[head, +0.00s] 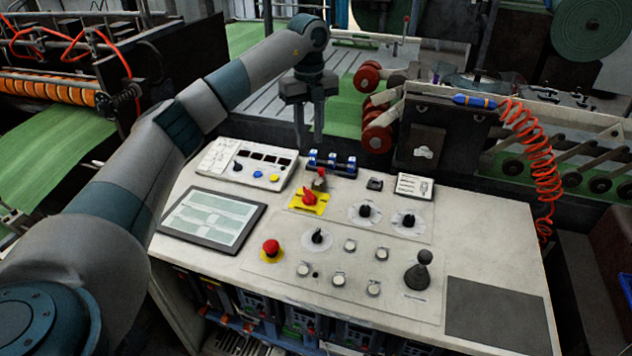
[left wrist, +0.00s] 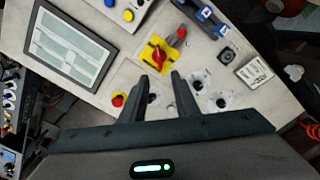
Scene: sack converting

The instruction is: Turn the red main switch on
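The red main switch (head: 309,197) is a red rotary handle on a yellow plate near the back middle of the console. My left gripper (head: 311,143) points down above the back edge of the console, apart from the switch. In the left wrist view its two fingers (left wrist: 159,76) are spread with nothing between them, and the switch shows just beyond the tips. My right gripper is not in view.
A red mushroom button (head: 271,248) sits in front of the switch. Black rotary knobs (head: 364,211) are to its right, blue-capped parts (head: 332,163) behind, and a screen (head: 212,218) to the left. A small red-and-grey part (head: 320,179) stands close behind the yellow plate.

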